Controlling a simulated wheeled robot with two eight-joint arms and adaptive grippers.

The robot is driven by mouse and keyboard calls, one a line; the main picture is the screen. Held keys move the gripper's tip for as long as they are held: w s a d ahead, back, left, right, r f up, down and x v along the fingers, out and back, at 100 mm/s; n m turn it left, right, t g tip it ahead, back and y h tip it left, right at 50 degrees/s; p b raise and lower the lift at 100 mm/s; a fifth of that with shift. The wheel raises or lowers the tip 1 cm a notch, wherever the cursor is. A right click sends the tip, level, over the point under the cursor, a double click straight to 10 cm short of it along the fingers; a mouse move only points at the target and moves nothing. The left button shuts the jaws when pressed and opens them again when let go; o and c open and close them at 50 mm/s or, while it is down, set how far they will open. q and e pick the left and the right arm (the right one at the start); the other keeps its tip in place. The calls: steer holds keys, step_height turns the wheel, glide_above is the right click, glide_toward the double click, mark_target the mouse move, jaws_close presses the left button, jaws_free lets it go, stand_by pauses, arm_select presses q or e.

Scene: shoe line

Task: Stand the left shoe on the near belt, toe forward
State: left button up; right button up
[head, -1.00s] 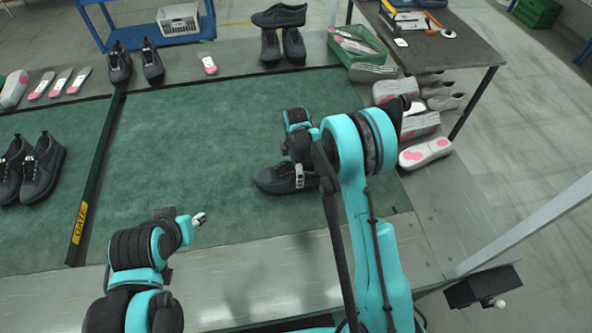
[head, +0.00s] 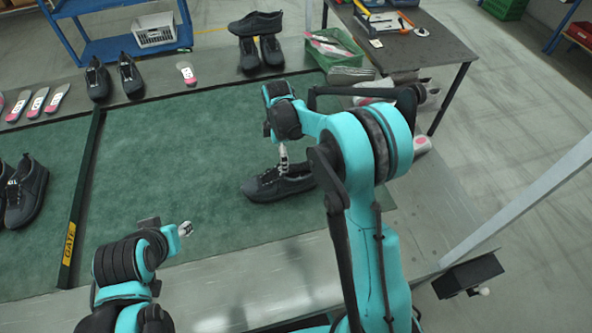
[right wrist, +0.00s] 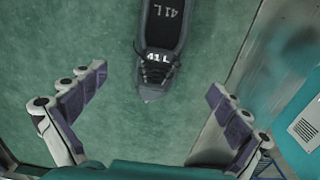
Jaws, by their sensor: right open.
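A dark grey shoe (head: 262,188) stands sole down on the green belt (head: 190,180) in front of me, toe to the left in the head view. In the right wrist view the shoe (right wrist: 163,35) shows "41 L" on its tongue and insole; its toe points down the picture. My right gripper (head: 284,160) is above the shoe. In the right wrist view its two fingers (right wrist: 157,92) are spread wide, with nothing held between them. My left gripper (head: 186,229) hangs over the belt's near edge, apart from the shoe; its fingers are too small to read.
A dark gate bar (head: 80,205) crosses the belt at left, with another dark shoe (head: 26,193) beyond it. Shoes (head: 262,50) and pink-white insoles (head: 187,73) lie along the far ledge. A green crate (head: 335,48) stands at the back right. The belt between gate and shoe is clear.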

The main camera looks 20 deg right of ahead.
steer(key=s+d+r+m+t, duration=0.2)
steer(key=s+r+m, duration=0.35)
steer(key=r, duration=0.35)
steer(key=s+d+r+m+t, duration=0.1)
steer(key=s+r+m+t, duration=0.1)
steer(key=s+m, duration=0.4)
steer(key=s+d+r+m+t, duration=0.1)
steer(key=s+m, duration=0.5)
steer(key=s, duration=0.7)
steer(key=shift+s+d+r+t, duration=0.35)
steer(key=shift+d+t, duration=0.3)
steer(key=shift+t, duration=0.35)
